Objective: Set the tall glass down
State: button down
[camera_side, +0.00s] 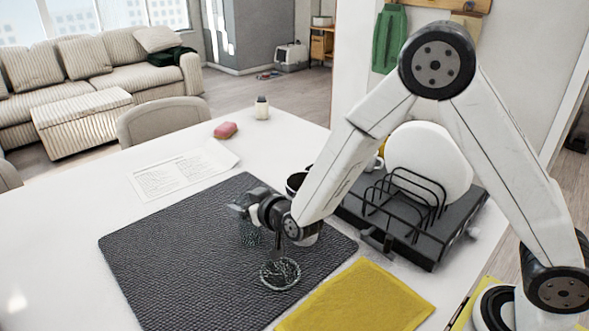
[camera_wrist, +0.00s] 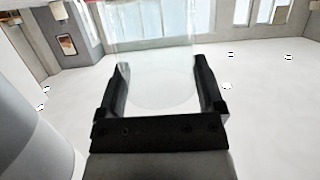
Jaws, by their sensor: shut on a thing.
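The tall glass is clear and see-through. In the wrist view it (camera_wrist: 155,72) stands between the two dark fingers of my gripper (camera_wrist: 163,85), which is shut on it. In the side view my gripper (camera_side: 243,205) is low over the dark textured drying mat (camera_side: 150,255). The tall glass (camera_side: 250,235) shows faintly below the fingers there, looking about upright. I cannot tell whether its lower end touches the mat.
A black dish rack (camera_side: 405,215) with a white plate (camera_side: 428,160) stands right of the mat. A dark bowl (camera_side: 296,183) is behind my wrist. A yellow cloth (camera_side: 358,300) lies in front. Paper (camera_side: 180,173), a pink sponge (camera_side: 225,130) and a small bottle (camera_side: 262,108) lie farther back. The mat's left is clear.

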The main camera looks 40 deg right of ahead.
jog(key=shift+r, duration=0.1)
notch_tip(320, 180, up, 10)
dwell(0.9)
dwell(0.5)
